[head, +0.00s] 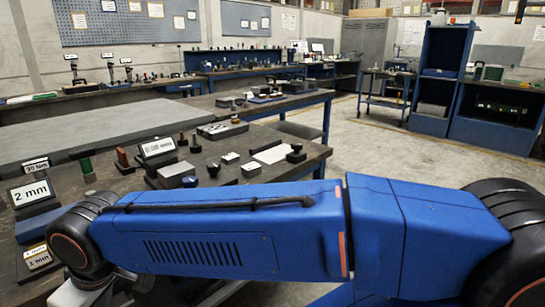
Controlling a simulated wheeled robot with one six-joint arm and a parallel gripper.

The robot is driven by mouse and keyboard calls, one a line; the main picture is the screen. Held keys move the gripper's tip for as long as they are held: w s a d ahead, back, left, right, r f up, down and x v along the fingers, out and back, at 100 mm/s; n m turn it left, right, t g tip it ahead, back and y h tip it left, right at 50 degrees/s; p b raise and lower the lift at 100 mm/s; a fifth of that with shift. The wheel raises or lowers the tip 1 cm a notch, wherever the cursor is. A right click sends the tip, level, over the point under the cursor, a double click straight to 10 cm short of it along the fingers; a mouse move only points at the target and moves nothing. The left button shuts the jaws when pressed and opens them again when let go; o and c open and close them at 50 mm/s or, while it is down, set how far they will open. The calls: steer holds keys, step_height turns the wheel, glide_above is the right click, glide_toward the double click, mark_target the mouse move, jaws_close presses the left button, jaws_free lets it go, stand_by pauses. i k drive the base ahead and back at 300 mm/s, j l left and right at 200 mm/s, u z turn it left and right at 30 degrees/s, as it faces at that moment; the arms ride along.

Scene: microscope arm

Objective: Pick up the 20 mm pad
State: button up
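I cannot pick out the 20 mm pad for certain. Sign blocks stand on the near dark table (215,178): one reads "2 mm" (32,192), and a smaller sign (35,165) behind it is too small to read surely. Another sign (157,148) stands further right, also unclear. A grey block (177,175) lies in front of that sign. Small light blocks (230,158) lie to its right. My blue arm crosses the foreground and hides the table's near part. My gripper's fingers do not show.
A green peg (86,166) and a brown peg (123,161) stand upright on the near table. A flat white plate (271,153) lies near its right side. A long grey slab (95,135) lies behind. Open concrete floor (385,150) is at the right.

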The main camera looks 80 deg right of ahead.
mark_target(229, 158)
steer(key=l+z, duration=0.1)
steer(key=z, duration=1.8)
